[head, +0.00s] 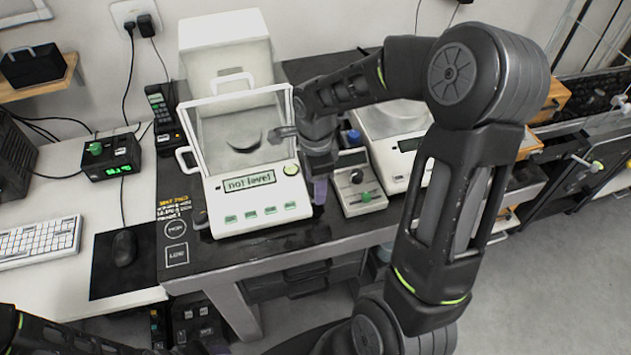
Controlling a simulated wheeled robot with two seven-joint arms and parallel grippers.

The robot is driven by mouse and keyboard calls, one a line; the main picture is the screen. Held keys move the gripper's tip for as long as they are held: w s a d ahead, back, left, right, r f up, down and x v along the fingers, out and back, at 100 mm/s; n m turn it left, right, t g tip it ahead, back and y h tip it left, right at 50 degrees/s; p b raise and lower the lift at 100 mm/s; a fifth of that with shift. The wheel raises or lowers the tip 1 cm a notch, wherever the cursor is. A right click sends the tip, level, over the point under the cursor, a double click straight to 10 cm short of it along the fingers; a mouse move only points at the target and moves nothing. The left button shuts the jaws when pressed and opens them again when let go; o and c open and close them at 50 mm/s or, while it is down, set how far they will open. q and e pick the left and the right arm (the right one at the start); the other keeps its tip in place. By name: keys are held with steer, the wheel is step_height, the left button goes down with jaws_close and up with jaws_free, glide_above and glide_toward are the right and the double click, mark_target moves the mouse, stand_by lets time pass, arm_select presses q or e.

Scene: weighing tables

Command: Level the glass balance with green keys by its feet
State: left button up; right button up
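A round bubble level (291,169) sits at the right of the display, too small to read. A grey foot (200,219) shows at its front left corner; the right foot is hidden or unclear. My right arm reaches across from the right, and my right gripper (319,178) points down close beside the balance's right side. Its fingers are mostly hidden, so their opening and any contact are unclear. My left arm lies low along the bottom left edge, its fingers not clear.
A small grey device with a green knob (366,197) and a second balance (409,145) stand close on the right. A black box with a green display (110,158), keyboard (40,240) and mouse (124,248) are at left. The black tabletop (215,258) before the balance is clear.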

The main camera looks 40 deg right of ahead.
steer(key=shift+f, duration=0.15)
steer(key=shift+c, duration=0.4)
jaws_close()
